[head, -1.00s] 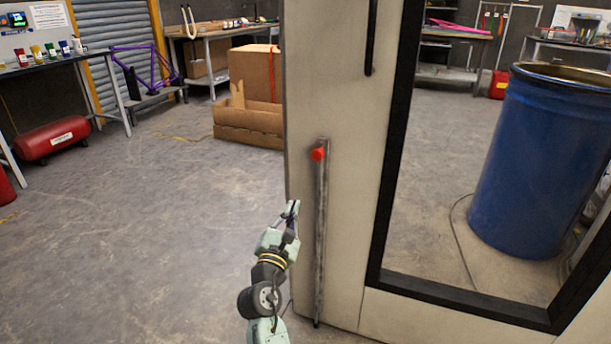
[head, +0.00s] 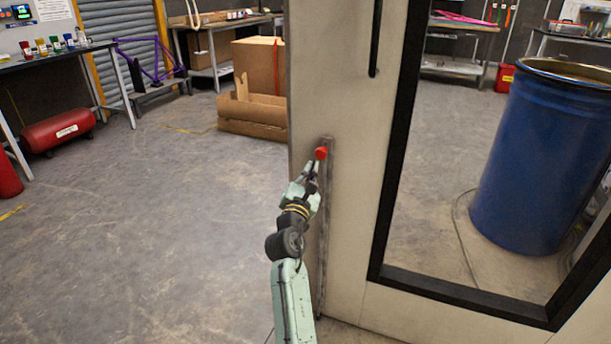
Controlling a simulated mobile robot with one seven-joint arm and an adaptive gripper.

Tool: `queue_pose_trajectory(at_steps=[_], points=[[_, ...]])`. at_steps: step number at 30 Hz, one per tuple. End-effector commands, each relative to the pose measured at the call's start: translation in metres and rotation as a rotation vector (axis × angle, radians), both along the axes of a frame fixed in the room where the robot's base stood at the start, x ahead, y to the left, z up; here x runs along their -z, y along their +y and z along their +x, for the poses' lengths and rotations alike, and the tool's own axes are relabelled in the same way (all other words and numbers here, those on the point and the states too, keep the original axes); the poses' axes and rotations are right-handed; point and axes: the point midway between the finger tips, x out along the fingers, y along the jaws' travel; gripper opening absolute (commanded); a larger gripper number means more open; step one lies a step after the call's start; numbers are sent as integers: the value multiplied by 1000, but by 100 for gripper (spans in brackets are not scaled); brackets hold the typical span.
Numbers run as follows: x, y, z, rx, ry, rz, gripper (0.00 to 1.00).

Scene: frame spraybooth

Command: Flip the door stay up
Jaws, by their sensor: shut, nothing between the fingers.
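The door stay is a long, narrow grey metal bar (head: 324,225) that stands upright against the lower part of the pale door (head: 350,120). A red knob (head: 321,153) sits near its top, and its lower end comes close to the floor. My gripper (head: 314,166) is shut and empty, with its fingertips just below and left of the red knob. I cannot tell whether they touch the knob or the bar. My gripper and arm hide part of the bar's left side.
The door has a dark-framed window and a black vertical handle (head: 373,45). A blue drum (head: 535,160) shows through the window. Cardboard boxes (head: 257,70) stand on the floor behind the door's left edge. A red tank (head: 58,131) lies farther left.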

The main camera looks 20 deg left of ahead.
Motion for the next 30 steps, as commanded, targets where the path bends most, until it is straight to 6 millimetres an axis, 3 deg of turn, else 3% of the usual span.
queue_pose_trajectory(at_steps=[11, 24, 30], points=[[-2, -1, 0, 0, 0, 0, 0], [-53, -2, 0, 1, -3, 1, 0], [-55, -1, 0, 1, -2, 0, 0]])
